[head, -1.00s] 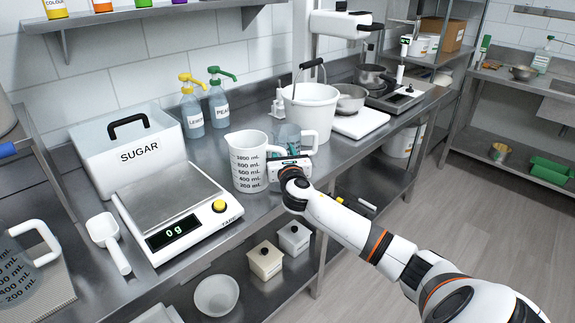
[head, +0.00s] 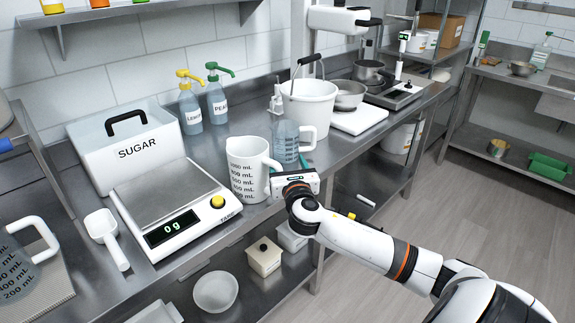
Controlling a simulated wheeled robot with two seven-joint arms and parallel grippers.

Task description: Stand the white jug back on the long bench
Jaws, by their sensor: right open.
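The white jug (head: 246,172) with black mL marks is on the long bench (head: 190,148), between the scale and my right gripper, close to the front edge. It looks upright or very slightly tilted; I cannot tell which. Its handle is on its right side, close to my gripper. My right gripper (head: 292,166) is open, just right of the jug, with teal fingertips partly hidden behind its own white body. Whether it touches the handle is unclear. My left gripper is not in view.
A clear jug with a white handle (head: 308,137) stands just behind my right gripper. A white bucket (head: 310,103) is beyond it. The scale (head: 165,236) reading 0 g and the sugar bin (head: 85,152) stand left. A scoop (head: 104,228) lies near the front edge.

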